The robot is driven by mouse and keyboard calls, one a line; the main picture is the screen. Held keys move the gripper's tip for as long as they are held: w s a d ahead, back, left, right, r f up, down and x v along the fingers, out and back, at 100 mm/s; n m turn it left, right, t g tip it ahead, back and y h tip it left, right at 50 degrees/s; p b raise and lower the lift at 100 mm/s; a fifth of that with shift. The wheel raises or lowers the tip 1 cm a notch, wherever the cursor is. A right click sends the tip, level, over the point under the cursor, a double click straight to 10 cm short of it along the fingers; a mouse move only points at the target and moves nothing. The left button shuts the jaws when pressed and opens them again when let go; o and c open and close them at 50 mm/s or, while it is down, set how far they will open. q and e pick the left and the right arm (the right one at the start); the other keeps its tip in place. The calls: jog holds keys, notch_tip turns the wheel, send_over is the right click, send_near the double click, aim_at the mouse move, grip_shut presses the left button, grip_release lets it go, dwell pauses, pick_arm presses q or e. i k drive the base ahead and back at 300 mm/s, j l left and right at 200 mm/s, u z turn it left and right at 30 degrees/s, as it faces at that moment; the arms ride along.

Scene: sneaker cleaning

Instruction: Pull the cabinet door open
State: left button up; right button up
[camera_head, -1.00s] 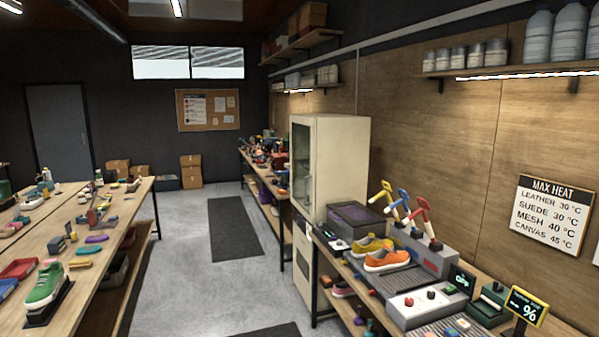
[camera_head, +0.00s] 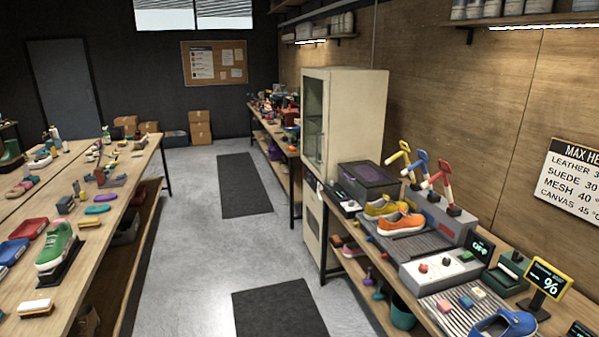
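A tall cream cabinet (camera_head: 358,115) stands against the right wall, between two workbenches. Its front, with a glazed upper door (camera_head: 313,125), faces the aisle to the left and shows at a steep angle. The door looks closed. A lower panel (camera_head: 311,222) sits under it, partly hidden by the near bench. A handle is too small to make out. Neither of my grippers is in view.
The near right bench (camera_head: 374,290) holds shoes, a dark lidded box (camera_head: 368,182) and a control box (camera_head: 440,266). A cluttered long bench (camera_head: 112,212) stands on the left. The aisle floor (camera_head: 190,240) between is clear, with flat dark mats (camera_head: 279,314).

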aim_at(321, 74)
jog(key=i, duration=2.65)
jog(key=i+j+z, duration=0.1)
jog(key=i, duration=1.25)
jog(key=i+j, duration=0.15)
jog(key=i, duration=1.2)
